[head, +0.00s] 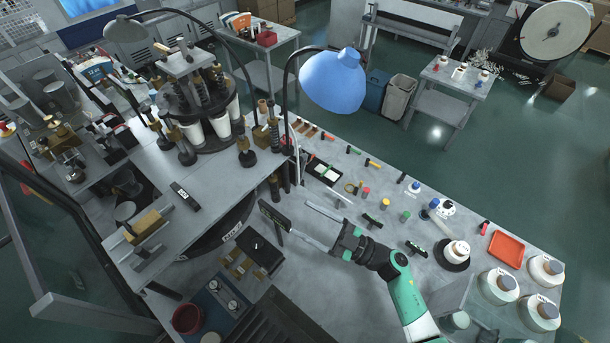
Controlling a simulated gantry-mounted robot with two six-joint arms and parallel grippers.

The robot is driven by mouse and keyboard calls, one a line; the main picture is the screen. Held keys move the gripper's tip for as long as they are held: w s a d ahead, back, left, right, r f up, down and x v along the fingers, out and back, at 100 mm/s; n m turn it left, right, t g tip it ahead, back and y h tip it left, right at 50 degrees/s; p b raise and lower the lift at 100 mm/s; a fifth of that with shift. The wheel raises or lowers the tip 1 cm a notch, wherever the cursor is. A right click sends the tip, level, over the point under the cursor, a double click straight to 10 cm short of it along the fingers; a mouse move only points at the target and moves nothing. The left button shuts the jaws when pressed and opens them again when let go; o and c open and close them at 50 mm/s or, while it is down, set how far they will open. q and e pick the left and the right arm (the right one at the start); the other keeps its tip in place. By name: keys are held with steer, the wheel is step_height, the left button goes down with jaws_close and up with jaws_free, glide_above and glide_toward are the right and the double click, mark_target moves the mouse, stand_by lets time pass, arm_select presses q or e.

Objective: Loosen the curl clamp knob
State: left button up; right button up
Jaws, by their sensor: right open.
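The cup forming machine (207,128) stands at the upper left, with white cups hanging around its dark turret. Several dark knob-topped posts stand around it, such as one post (246,152) at its right and another post (186,150) at its left. I cannot tell which of these, if any, is the curl clamp knob. My right gripper (298,217) reaches in from the lower right, its two pale fingers spread apart over the bench. A black bar shows near the lower fingertip; I cannot tell whether it belongs to the finger. My left gripper is not in view.
A blue lamp (333,80) arches above the bench. The grey bench (340,165) at right holds several small coloured parts, an orange tray (506,249) and white rolls (498,285). A black remote-like device (186,196) lies on the machine's deck. A red bowl (187,319) is at lower left.

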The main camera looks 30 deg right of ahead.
steer(key=w+r+n+t+y, duration=0.1)
steer(key=w+r+t, duration=0.1)
steer(key=r, duration=1.1)
steer(key=shift+w+r, duration=0.2)
steer(key=shift+w, duration=0.4)
steer(key=shift+n, duration=0.4)
